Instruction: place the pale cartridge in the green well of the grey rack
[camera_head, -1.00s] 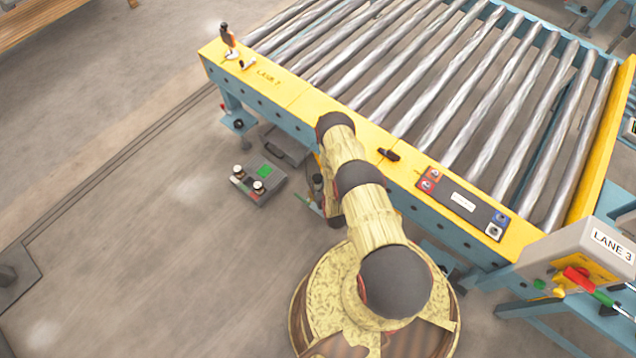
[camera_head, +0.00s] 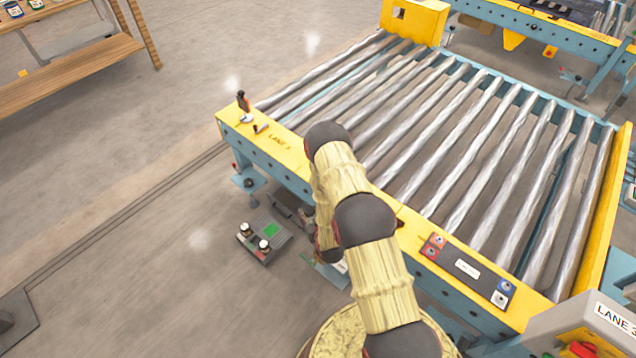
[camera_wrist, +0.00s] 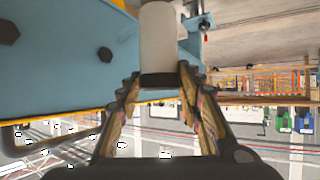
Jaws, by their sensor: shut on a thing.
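The pale cartridge (camera_wrist: 160,40) is in my gripper (camera_wrist: 160,78), upright in the wrist view, with a dark band at its near end between the two fingertips. The gripper is shut on it. In the head view my arm covers most of the gripper, and I cannot make out the cartridge clearly there. The grey rack (camera_head: 253,252) is left of my arm, beside the conveyor's near side. Its green well (camera_head: 271,230) is empty and faces up. Two white-and-dark capped items stand in the rack's other places. The gripper is apart from the rack, to its right.
The roller conveyor's yellow edge (camera_head: 300,152) and blue side run behind and right of the rack. A dark tray (camera_head: 287,204) sits close behind the rack. A red-and-blue button panel (camera_head: 467,270) is on the edge to the right. Open floor lies left of the rack.

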